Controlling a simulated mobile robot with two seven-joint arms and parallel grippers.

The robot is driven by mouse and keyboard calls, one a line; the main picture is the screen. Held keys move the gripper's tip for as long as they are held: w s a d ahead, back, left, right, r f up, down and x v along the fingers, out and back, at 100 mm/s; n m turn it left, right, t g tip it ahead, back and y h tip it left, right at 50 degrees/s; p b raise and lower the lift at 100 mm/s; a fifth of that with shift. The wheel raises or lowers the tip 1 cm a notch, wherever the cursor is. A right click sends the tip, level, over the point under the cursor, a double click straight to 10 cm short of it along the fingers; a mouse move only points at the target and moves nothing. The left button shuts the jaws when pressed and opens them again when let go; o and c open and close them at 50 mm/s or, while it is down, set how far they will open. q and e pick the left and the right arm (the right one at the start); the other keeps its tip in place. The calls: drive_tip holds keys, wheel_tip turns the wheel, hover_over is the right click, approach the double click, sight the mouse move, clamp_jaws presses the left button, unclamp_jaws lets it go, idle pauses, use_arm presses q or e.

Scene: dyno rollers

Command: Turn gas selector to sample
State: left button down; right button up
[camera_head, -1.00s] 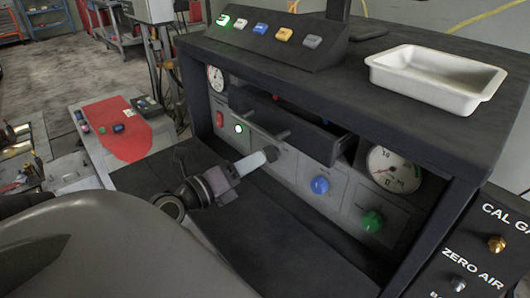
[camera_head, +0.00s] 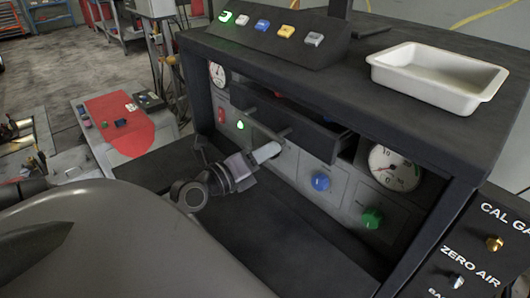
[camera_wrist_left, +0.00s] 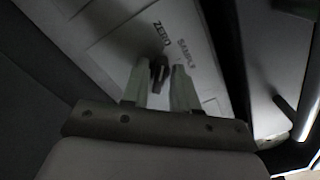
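The gas selector (camera_wrist_left: 158,68) is a small dark knob on a pale panel in the left wrist view. The printed words ZERO (camera_wrist_left: 162,34) and SAMPLE (camera_wrist_left: 187,53) stand above and to the right of it. My left gripper (camera_wrist_left: 160,76) has its two pale fingers apart, one on each side of the knob. A narrow gap seems to show beside the knob. In the head view my left gripper (camera_head: 266,152) reaches the bench's front panel below the open drawer, and the selector is hidden there. My right gripper is in neither view.
An open dark drawer (camera_head: 290,125) with handles juts out just above my left gripper. Blue (camera_head: 320,182) and green (camera_head: 371,218) knobs and a gauge (camera_head: 396,168) lie to the right. A white tray (camera_head: 437,78) stands on the bench top.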

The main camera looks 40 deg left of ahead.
use_arm(q)
drive_tip(key=shift+m, duration=0.3)
drive_tip(key=m+p, duration=0.1)
drive_tip(key=m, duration=0.3)
drive_tip(key=shift+d+r+p, duration=0.1)
drive_tip(key=shift+p, duration=0.2)
drive_tip(key=m, duration=0.5)
drive_tip(key=shift+d+p, duration=0.1)
drive_tip(key=shift+p, duration=0.25)
drive_tip(key=c, duration=1.2)
unclamp_jaws()
drive_tip(key=shift+o, duration=0.2)
drive_tip(key=shift+s, duration=0.2)
